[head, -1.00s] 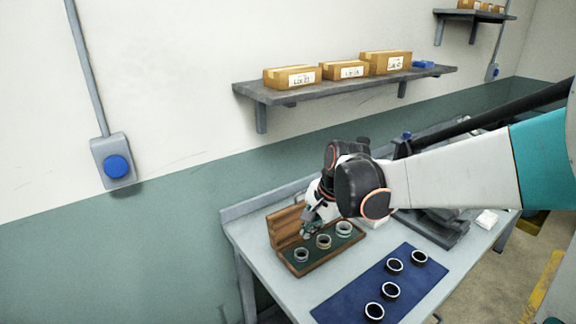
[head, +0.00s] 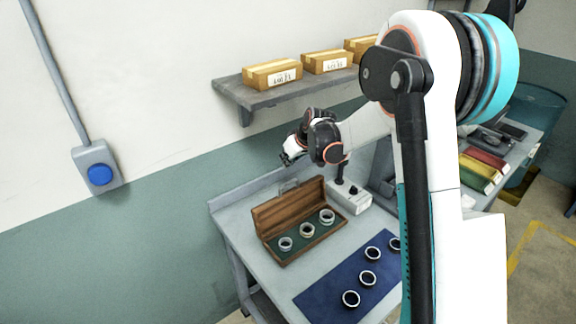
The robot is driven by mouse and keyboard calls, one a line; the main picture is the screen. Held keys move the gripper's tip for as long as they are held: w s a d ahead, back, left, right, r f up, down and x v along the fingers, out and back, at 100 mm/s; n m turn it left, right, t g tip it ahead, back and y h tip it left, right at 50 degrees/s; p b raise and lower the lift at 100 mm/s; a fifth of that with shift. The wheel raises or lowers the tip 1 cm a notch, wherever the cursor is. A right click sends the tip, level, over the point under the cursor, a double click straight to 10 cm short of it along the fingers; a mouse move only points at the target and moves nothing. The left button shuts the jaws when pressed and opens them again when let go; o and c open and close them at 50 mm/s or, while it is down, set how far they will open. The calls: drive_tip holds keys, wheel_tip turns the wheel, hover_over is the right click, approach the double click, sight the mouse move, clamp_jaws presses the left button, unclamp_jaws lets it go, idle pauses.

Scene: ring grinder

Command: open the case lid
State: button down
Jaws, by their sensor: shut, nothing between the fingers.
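The wooden case (head: 292,255) stands on the table with its lid (head: 289,206) raised upright along the back edge. A metal handle shows at the lid's top. Inside, several rings sit on a green lining: one ring (head: 286,243) at the left, one in the middle (head: 307,230) and one at the right (head: 327,216). My gripper (head: 289,158) is in the air above and behind the lid, apart from it. It is shut and empty; its fingertips look small here.
A blue mat (head: 325,297) with several dark rings lies in front of the case. A grey box with a knob (head: 352,196) stands right of the case. A shelf with cartons (head: 272,74) is above. My arm hides part of the table's right side.

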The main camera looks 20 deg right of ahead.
wheel_tip(320, 180, down, 8)
drive_tip(key=w, duration=0.1)
drive_tip(key=shift+w+a+r+b, duration=0.15)
drive_tip(key=shift+a+r+b, duration=0.1)
drive_tip(key=shift+b, duration=0.05)
idle(0.3)
idle(0.3)
drive_tip(key=t+y+b, duration=0.1)
drive_tip(key=t+b, duration=0.2)
drive_tip(key=b, duration=0.1)
approach(288, 183)
drive_tip(key=x, duration=0.4)
drive_tip(key=shift+w+f, duration=0.1)
drive_tip(key=shift+w, duration=0.1)
drive_tip(key=v, duration=1.2)
drive_tip(key=shift+w+r, duration=0.15)
drive_tip(key=shift+r, duration=0.05)
